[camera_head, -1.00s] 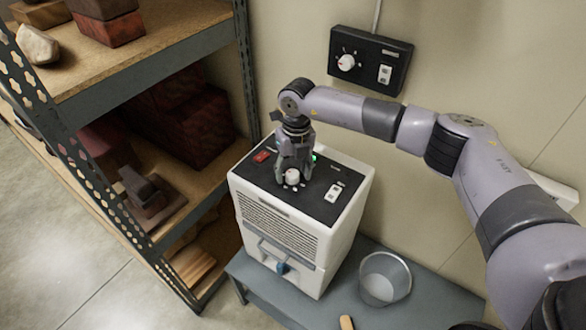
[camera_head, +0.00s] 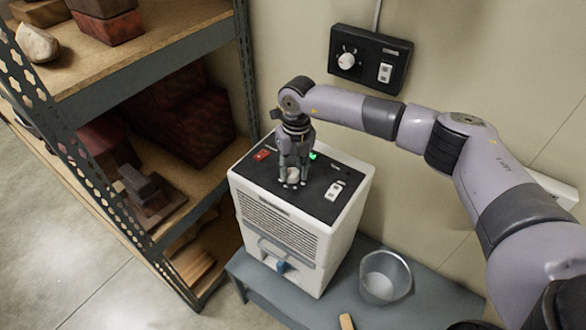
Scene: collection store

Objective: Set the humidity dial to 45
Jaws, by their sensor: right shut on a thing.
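A white dehumidifier-like unit (camera_head: 285,235) stands on a low grey bench. Its black top panel (camera_head: 318,208) carries a white round dial (camera_head: 293,176), a red switch, a green light and a white rocker switch. My right gripper (camera_head: 293,182) points down onto the panel and is shut on the dial. Its fingers cover much of the dial, so the pointer and the scale marks cannot be read. My left gripper is not in view.
A black wall box (camera_head: 369,60) with another white knob and a switch hangs behind. A clear bucket (camera_head: 385,278) stands on the grey bench (camera_head: 410,303) right of the unit. A metal shelf (camera_head: 190,55) with boxes stands close on the left.

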